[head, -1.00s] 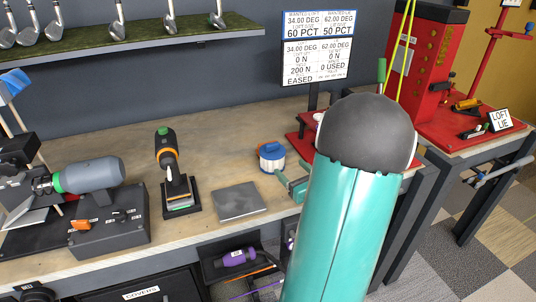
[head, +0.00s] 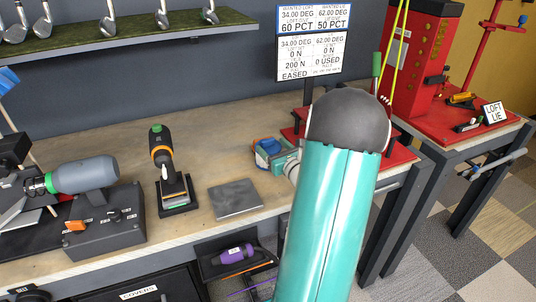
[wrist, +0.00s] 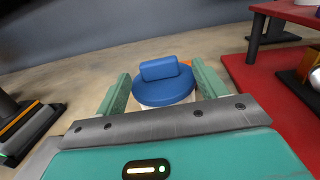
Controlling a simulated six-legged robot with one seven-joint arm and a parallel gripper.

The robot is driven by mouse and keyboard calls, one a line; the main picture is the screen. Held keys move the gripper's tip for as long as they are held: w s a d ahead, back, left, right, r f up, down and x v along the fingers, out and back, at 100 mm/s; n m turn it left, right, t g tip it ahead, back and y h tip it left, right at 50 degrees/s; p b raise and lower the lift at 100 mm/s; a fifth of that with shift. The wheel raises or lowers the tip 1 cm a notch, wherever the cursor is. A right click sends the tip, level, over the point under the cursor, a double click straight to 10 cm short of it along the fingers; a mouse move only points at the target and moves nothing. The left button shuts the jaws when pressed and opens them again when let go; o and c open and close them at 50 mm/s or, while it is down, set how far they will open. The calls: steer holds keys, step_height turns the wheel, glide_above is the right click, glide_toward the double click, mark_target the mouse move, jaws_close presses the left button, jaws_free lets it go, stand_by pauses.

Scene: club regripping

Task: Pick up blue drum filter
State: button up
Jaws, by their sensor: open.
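The blue drum filter (head: 266,146) is a short drum with a blue lid and white lower body, upright on the wooden bench. In the wrist view the filter (wrist: 165,90) shows a raised blue block on its lid and a bit of orange behind. My gripper (wrist: 161,79) is open, with one teal finger on each side of the filter. I cannot tell whether either finger touches it. In the head view my gripper (head: 273,152) overlaps the filter and partly hides it. The filter's lower body is mostly hidden in the wrist view.
A red stand (wrist: 268,90) is close to the right of the filter. A grey plate (head: 235,199) lies nearer the bench front. Bare bench (head: 215,120) lies behind and left.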

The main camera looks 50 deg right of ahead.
mark_target(269, 142)
steer(key=x, duration=0.3)
steer(key=shift+w+d, duration=0.1)
steer(key=shift+w, duration=0.15)
steer(key=shift+c, duration=0.4)
steer(key=c, duration=1)
steer(key=shift+r, duration=0.2)
